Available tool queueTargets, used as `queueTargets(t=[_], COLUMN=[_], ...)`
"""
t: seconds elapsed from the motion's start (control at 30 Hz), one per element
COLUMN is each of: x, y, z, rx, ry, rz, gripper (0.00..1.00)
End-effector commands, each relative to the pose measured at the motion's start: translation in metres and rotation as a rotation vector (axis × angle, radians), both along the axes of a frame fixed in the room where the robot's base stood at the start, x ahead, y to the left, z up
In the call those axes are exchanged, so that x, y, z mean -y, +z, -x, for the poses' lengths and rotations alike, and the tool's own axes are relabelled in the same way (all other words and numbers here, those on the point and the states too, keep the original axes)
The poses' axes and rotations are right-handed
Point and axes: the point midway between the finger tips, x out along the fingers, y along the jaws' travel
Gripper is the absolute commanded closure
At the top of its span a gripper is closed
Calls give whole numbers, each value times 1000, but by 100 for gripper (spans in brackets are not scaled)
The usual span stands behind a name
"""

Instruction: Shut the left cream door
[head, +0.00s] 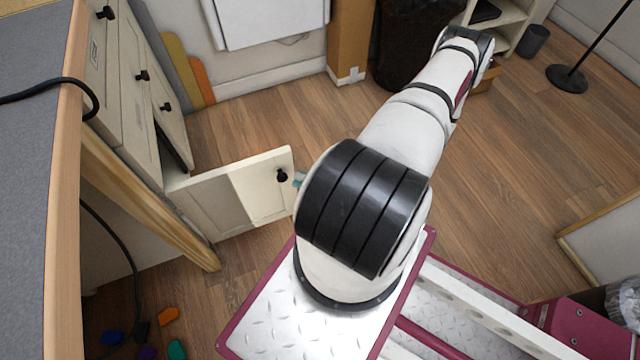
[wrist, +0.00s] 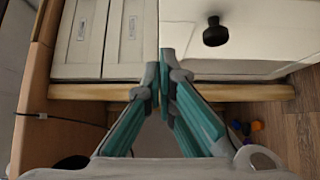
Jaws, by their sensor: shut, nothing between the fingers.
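A cream door (head: 238,192) with a black knob (head: 281,175) stands wide open, sticking out from the cream cabinet (head: 118,90) on the left. In the wrist view a cream panel (wrist: 265,30) with a black knob (wrist: 215,32) fills the upper right. My gripper (wrist: 157,68) is shut and empty, its teal fingers together. Its tips are by the left edge of that panel; I cannot tell whether they touch. In the head view my arm hides most of the gripper; only a teal bit (head: 299,180) shows just right of the open door's free edge.
A grey-topped desk (head: 35,190) with a wooden edge and black cable runs along the left. Small coloured pieces (head: 168,315) lie on the floor below the door. A cardboard box (head: 350,45) and a dark bin (head: 412,40) stand at the back.

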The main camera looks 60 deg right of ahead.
Motion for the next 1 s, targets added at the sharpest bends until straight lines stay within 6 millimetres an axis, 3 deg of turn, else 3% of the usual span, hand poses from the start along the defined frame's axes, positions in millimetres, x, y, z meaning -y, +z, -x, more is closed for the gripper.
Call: queueTargets(t=[0.17, 0.4, 1.0], x=[-7, 13, 18], y=[-1, -1, 1], z=[-34, -57, -63], rx=[2, 1, 1], ry=[3, 2, 10], rz=[0, 4, 4], gripper=[100, 100, 100])
